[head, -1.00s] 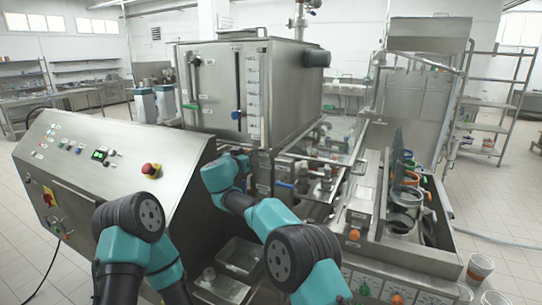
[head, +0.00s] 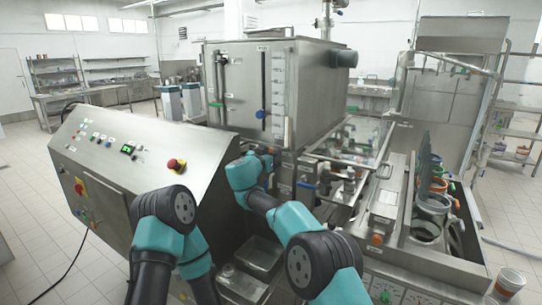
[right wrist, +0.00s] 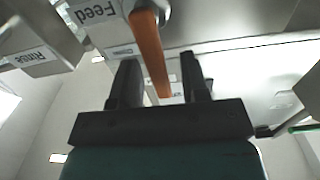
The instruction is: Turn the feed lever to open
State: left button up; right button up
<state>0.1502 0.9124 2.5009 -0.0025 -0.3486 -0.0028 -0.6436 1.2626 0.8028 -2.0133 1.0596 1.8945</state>
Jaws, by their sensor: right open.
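My right gripper (right wrist: 160,72) is open, with one dark finger on each side of the lever's lower part. A gap shows between the lever and the right finger; I cannot tell whether the lever touches either one. In the head view my right gripper (head: 268,154) is small, at the lower front edge of the steel tank (head: 300,90), and the lever there cannot be made out. My left gripper is not in view.
A block labelled "Rinse" (right wrist: 35,58) is left of the feed lever. A control panel (head: 110,160) with a red button (head: 176,165) stands left of my right arm. Pipes and valves with a blue handle (head: 306,185) lie to its right. Steel trays (head: 258,262) sit below.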

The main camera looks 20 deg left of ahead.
jog(key=shift+s, duration=0.15)
jog(key=v, duration=1.1)
jog(key=shift+s+a, duration=0.2)
jog(key=shift+s, duration=0.15)
